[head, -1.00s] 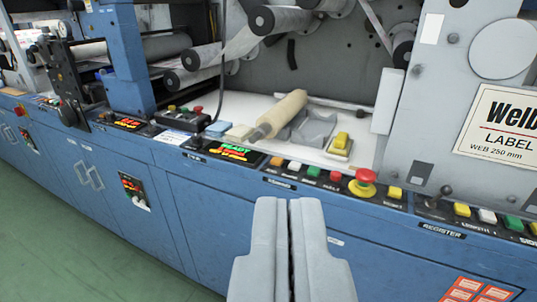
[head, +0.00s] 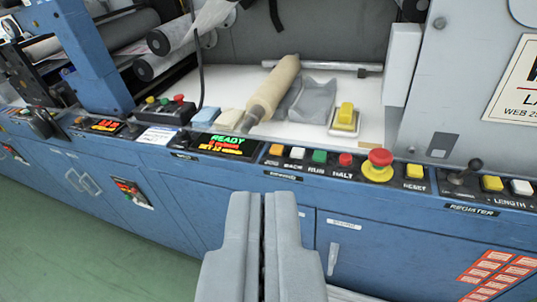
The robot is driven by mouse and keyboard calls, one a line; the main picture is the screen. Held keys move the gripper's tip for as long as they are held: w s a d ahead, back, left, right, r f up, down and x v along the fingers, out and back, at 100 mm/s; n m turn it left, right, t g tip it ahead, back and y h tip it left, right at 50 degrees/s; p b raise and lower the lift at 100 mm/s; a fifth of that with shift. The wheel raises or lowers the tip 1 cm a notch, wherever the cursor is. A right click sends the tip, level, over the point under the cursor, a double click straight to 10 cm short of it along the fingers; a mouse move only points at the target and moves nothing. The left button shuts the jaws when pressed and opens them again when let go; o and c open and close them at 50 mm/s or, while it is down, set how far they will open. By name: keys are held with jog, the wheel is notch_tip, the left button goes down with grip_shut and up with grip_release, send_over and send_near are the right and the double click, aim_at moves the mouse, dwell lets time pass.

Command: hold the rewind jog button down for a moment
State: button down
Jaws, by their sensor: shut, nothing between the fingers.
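A dark button panel on the machine's front ledge holds an orange button (head: 276,150), a white button (head: 297,153), a green button (head: 319,156) marked RUN and a red button (head: 345,160) marked HALT. The label under the orange button, at the row's left end, is too small to read surely. The nameplate below the row is also unclear. My gripper (head: 263,197) is shut and empty. Its fingertips appear in front of the blue cabinet, below the orange button in the picture and apart from it.
Right of the row stand a red mushroom knob (head: 379,160) on a yellow base and a yellow RESET button (head: 414,171). A lit display (head: 224,145) reading READY sits left. A small lever (head: 470,169) stands on the REGISTER panel. A tan roller (head: 274,85) lies behind.

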jog(key=w+f+m+g, duration=0.3)
jog(key=w, duration=1.4)
jog(key=m+g+y, duration=0.2)
jog(key=g, duration=0.2)
send_over(278, 151)
notch_tip(278, 151, down, 10)
jog(key=shift+f, duration=4.35)
jog(key=shift+f, duration=0.4)
